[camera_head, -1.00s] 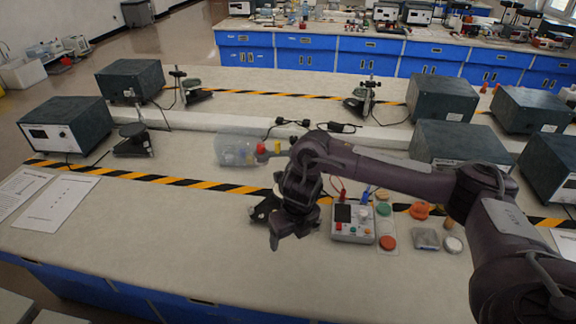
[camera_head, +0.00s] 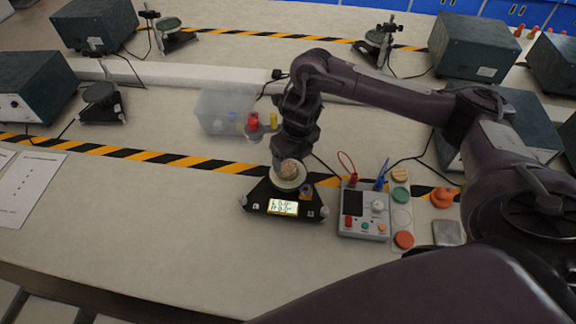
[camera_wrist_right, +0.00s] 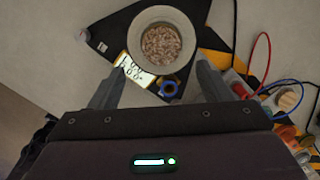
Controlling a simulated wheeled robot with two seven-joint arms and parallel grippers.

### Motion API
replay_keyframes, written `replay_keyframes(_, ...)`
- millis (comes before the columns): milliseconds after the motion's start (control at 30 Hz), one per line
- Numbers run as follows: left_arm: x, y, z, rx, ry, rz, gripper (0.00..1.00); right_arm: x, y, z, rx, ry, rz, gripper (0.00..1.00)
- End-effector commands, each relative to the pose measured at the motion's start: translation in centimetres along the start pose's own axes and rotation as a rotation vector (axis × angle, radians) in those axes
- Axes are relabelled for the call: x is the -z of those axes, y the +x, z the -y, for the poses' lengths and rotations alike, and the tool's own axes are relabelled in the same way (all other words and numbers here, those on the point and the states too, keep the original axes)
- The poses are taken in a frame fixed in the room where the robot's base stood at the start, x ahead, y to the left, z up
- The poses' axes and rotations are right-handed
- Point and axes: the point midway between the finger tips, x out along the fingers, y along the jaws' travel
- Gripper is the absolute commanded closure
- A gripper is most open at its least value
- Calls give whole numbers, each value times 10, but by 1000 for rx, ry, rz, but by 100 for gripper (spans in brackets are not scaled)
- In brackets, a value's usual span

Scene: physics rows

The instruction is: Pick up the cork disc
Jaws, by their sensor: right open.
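The cork disc (camera_head: 289,169), brown and speckled, sits in the round pale pan of a black triangular scale (camera_head: 256,200) with a lit display. In the right wrist view the cork disc (camera_wrist_right: 161,43) lies inside the pan's rim (camera_wrist_right: 134,36). My right gripper (camera_head: 284,158) is just behind and above the pan in the head view, partly hiding its far side. In the right wrist view my right gripper (camera_wrist_right: 158,82) has its fingers apart with nothing between them. The disc lies beyond the fingertips. My left gripper is not seen.
A grey control box (camera_head: 362,212) with red and blue leads stands right of the scale, beside a strip of coloured discs (camera_head: 403,240). A clear bin (camera_head: 212,110) stands at back left.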

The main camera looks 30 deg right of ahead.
Motion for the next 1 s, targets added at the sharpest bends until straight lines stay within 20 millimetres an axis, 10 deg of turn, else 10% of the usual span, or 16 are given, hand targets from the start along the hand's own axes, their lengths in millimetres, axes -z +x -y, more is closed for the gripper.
replay_keyframes(633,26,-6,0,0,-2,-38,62,-8,51,2,0,-1,1,29)
replay_keyframes(1000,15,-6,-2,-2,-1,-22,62,-8,51,2,0,0,1,76)
